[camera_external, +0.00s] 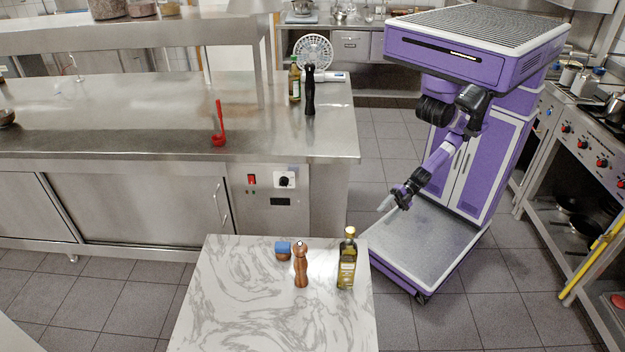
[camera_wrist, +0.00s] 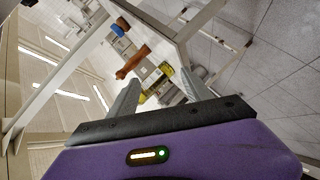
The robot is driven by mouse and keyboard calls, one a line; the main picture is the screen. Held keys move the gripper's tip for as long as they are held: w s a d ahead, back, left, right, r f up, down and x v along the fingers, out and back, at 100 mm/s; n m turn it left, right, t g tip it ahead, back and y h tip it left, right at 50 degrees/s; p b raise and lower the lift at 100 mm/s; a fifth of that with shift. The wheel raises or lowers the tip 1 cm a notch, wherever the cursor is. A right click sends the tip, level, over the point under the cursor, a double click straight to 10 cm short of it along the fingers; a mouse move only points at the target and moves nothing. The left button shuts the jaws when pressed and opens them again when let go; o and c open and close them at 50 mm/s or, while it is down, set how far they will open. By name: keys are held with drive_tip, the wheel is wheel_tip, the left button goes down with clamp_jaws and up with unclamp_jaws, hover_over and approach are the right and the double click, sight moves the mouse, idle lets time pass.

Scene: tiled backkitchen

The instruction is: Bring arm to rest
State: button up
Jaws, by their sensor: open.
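My gripper (camera_external: 386,204) is at the end of my arm, which hangs forward and down from the purple body in the external view. It is apart from the marble-topped table (camera_external: 225,305), just beyond its back right corner. In the wrist view my gripper (camera_wrist: 165,92) shows two separated grey fingers with nothing held between them. Beyond the fingers, the wooden pepper mill (camera_wrist: 131,63) and the oil bottle (camera_wrist: 166,69) appear in a tilted view, apart from the fingers.
A steel counter (camera_external: 130,120) stands at the left. A stove (camera_external: 600,125) stands at the right. Tiled floor (camera_external: 470,300) is free in front.

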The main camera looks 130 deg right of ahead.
drive_tip(key=s+r+m, duration=0.5)
drive_tip(key=s+m, duration=0.2)
drive_tip(key=m, duration=0.4)
wheel_tip(320, 180, up, 18)
drive_tip(key=m+p, duration=0.1)
drive_tip(key=p, duration=1.5)
drive_tip(key=shift+w+p, duration=0.15)
drive_tip(key=shift+p, duration=0.15)
drive_tip(key=shift+a, duration=0.1)
